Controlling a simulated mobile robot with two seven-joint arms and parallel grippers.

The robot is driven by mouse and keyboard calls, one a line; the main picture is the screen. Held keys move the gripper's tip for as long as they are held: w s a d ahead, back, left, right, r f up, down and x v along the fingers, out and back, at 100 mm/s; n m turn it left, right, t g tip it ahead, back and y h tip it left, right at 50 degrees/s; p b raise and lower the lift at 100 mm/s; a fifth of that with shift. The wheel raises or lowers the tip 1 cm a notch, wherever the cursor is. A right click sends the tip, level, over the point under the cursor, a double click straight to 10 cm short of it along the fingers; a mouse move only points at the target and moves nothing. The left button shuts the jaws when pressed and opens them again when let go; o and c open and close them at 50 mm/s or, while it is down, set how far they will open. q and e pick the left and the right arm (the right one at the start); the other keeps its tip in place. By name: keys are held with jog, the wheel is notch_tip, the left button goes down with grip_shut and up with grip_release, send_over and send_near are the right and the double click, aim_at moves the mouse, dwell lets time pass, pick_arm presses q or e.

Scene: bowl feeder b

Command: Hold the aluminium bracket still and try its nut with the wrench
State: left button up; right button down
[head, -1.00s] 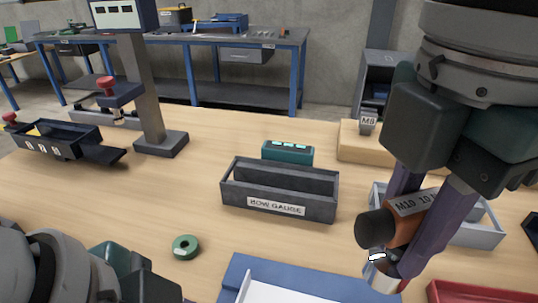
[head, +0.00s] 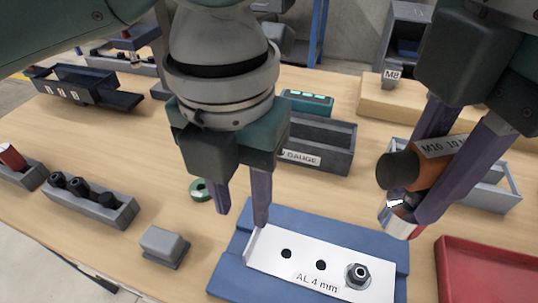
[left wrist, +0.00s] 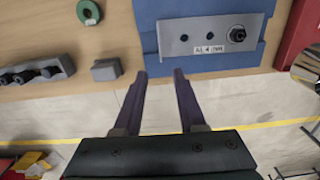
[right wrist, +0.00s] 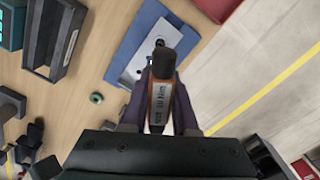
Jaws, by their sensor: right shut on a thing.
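The aluminium bracket (head: 315,262), a pale plate marked "AL 4 mm", lies on a blue fixture (head: 232,277) with its flange at the left end. Its nut (head: 358,275) sits near the right end; two dark holes are to the left. My left gripper (head: 241,218) is open and empty by the bracket's left end; in the left wrist view its fingers (left wrist: 161,73) point toward the fixture's near side, apart from the bracket. My right gripper (head: 428,200) is shut on the orange and black wrench (head: 434,158), labelled M10, held above and right of the nut.
A grey gauge tray (head: 320,145) stands behind the bracket, with a green ring (head: 200,190) to its left. A red tray (head: 490,280) is at the right. A grey block (head: 163,245) and a rack of dark sockets (head: 95,203) stand at the left.

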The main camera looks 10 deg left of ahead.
aim_at(248, 246)
pick_arm(q)
notch_tip(248, 246, down, 10)
jog(key=shift+r, duration=0.1)
dwell(0.4)
grip_shut()
dwell(2.8)
